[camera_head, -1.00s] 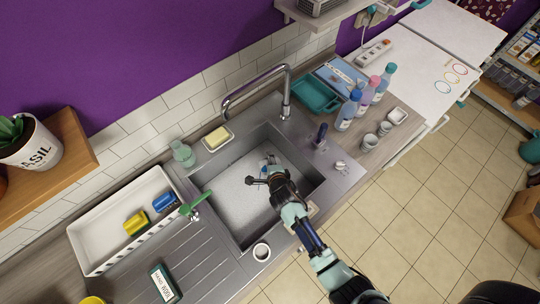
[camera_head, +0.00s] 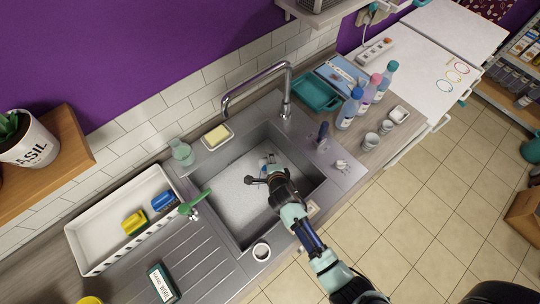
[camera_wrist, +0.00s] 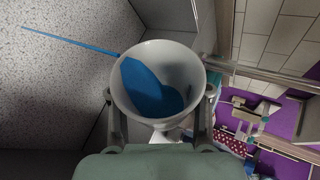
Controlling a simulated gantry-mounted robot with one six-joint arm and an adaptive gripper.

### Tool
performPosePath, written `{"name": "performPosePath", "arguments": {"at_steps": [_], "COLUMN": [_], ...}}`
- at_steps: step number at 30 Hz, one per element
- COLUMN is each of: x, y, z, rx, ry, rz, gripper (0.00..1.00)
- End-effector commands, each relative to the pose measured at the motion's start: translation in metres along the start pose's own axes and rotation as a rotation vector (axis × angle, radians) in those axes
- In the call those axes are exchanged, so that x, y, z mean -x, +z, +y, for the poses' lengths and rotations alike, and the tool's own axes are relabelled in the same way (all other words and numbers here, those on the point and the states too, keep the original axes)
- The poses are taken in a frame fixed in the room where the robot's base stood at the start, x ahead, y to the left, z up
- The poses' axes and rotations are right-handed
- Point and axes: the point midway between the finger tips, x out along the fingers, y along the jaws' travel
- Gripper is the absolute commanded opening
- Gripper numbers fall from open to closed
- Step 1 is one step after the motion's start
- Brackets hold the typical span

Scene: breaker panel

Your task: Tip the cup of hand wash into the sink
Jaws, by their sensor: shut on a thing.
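My gripper (camera_head: 262,178) is over the sink basin (camera_head: 232,200), inside its outline in the head view. In the wrist view, my gripper (camera_wrist: 160,95) is shut on a white cup (camera_wrist: 180,62), with one finger on each side. Blue liquid (camera_wrist: 148,88) lies in the cup and reaches its rim on the left. A thin blue streak (camera_wrist: 72,41) runs from that rim toward the upper left, across the speckled grey sink surface. The cup is tilted. In the head view, it is mostly hidden by my gripper, with a small bluish patch there.
A tall tap (camera_head: 284,88) arches behind the basin. A soap dish (camera_head: 217,136) and a green bottle (camera_head: 182,153) stand on the back rim. A white tray (camera_head: 95,232) is at left; a small white cup (camera_head: 262,251) stands at the front rim. Bottles (camera_head: 366,95) stand at right.

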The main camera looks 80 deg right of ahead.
Motion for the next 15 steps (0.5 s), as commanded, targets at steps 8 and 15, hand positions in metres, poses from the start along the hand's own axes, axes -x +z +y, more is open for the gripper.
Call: {"name": "performPosePath", "arguments": {"at_steps": [8,15], "x": [-0.0016,-0.0001], "y": [0.0001,0.0006], "z": [0.0025,0.0005], "rx": [0.013,0.024], "ry": [-0.006,-0.011], "rz": [0.008,0.015], "gripper": [0.12,0.12]}}
